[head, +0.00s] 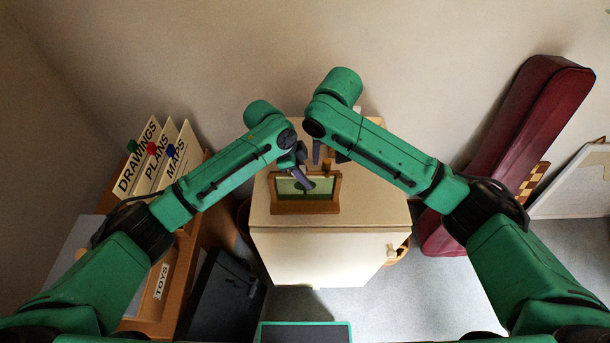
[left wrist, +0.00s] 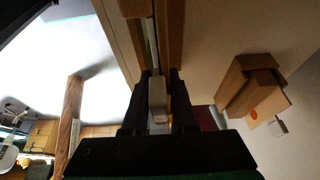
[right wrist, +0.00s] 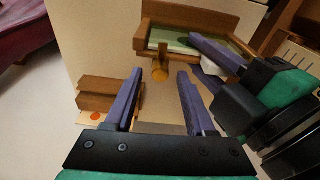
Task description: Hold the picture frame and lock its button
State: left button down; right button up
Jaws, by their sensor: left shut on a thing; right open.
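The picture frame (head: 334,190), wooden with a pale green panel, stands on the white cabinet top in the head view. It also shows in the right wrist view (right wrist: 190,22). My left gripper (head: 304,184) is at its back edge, shut on a pale tab-like piece (left wrist: 157,93) that seems to belong to the frame.
A small wooden block (right wrist: 110,92) lies near the right gripper, by a card with an orange dot (right wrist: 94,117). The cabinet (head: 320,258) has free top surface right of the frame. A shelf with labelled folders (head: 158,160) stands left, a dark red case (head: 520,145) right.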

jog(key=shift+r, duration=2.65)
pick_arm(q)
jog(key=c, duration=0.6)
grip_release()
jog(key=shift+r, duration=0.1)
